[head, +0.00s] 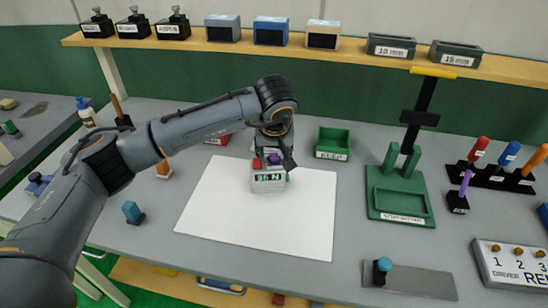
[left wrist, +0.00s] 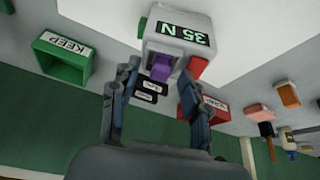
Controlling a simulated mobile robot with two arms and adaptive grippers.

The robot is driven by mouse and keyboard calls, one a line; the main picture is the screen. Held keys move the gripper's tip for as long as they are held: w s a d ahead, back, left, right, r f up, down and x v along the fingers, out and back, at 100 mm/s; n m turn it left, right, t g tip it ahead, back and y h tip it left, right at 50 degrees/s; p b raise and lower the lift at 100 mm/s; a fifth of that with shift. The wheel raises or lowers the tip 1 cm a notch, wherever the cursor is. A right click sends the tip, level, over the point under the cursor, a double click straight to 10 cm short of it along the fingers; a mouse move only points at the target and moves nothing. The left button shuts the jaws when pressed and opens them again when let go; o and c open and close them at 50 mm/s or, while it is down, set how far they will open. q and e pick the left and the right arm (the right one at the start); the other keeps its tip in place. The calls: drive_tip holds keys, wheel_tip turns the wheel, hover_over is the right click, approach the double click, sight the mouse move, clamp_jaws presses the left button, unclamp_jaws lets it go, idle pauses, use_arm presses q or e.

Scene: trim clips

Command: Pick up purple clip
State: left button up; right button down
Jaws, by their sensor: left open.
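The purple clip (head: 274,158) sits on the white block marked "35 N" (head: 268,184); it also shows in the left wrist view (left wrist: 161,67). A red clip (left wrist: 197,67) and a green clip (left wrist: 143,27) are at other sides of the block. My left gripper (head: 272,153) points down over the block. In the left wrist view my left gripper (left wrist: 159,75) is open, with one finger on either side of the purple clip. I cannot tell whether a finger touches it. My right gripper is in neither view.
The block stands on a white sheet (head: 230,220). Behind it are a green "KEEP" tray (head: 332,154) and a red tray (left wrist: 215,112). A green stand (head: 400,201) is to the right. The front of the sheet is clear.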

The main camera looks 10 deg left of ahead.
use_arm(q)
drive_tip(key=c, duration=0.9)
drive_tip(key=shift+o, duration=0.2)
drive_tip(key=shift+r, duration=0.1)
